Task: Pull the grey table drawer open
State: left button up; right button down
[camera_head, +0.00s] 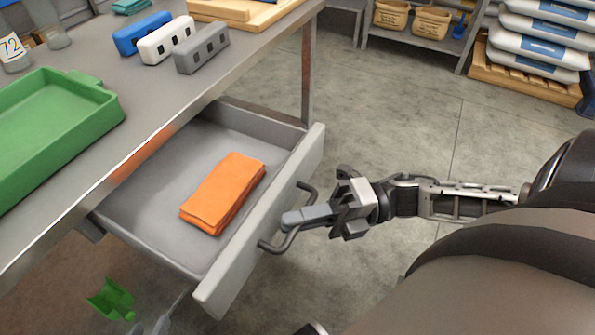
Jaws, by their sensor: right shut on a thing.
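The grey table drawer (277,220) is pulled well out from under the metal table, and its interior shows. A folded orange cloth (223,192) lies inside it. A dark bar handle (268,247) is fixed to the drawer's front panel. My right gripper (298,217) comes in from the right and is shut on the handle around its middle. Grey parts at the bottom edge, below the drawer, may be my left gripper (163,318). They are cut off by the frame, so its jaws cannot be made out.
A green tray (112,118) and blue, white and grey blocks (201,48) stand on the tabletop (150,98). A green scoop-like piece (112,300) shows below the drawer. Shelving with tan bins (432,22) and stacked sacks (540,42) stand behind.

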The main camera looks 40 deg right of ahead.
jog(key=shift+d, duration=0.1)
jog(key=c, duration=1.5)
grip_release()
